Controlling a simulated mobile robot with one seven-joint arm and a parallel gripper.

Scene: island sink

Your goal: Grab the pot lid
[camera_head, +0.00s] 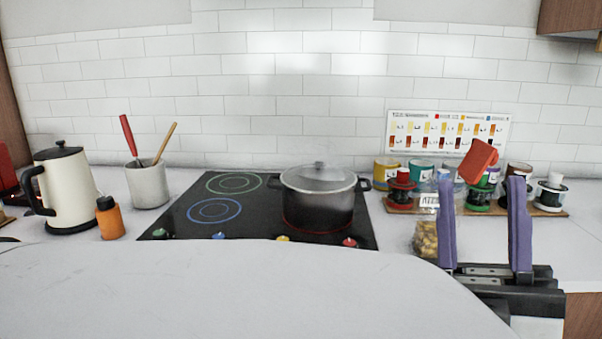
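A grey pot (318,209) stands on the right side of the black cooktop (195,211). The pot lid (319,178) is a translucent disc with a small knob on top, and it rests on the pot's rim. My gripper (481,197) is at the right of the picture, apart from the pot and lid. Its two purple fingers point up and stand wide apart, with nothing clearly held between them. The gripper covers part of the counter and some of the jars behind it.
A kettle (68,188), an orange bottle (110,219) and a utensil crock (148,185) stand left of the cooktop. Several jars on a wooden board (551,211), a chart (447,132) and a bag of snacks (426,240) are at the right. A white surface (220,290) fills the foreground.

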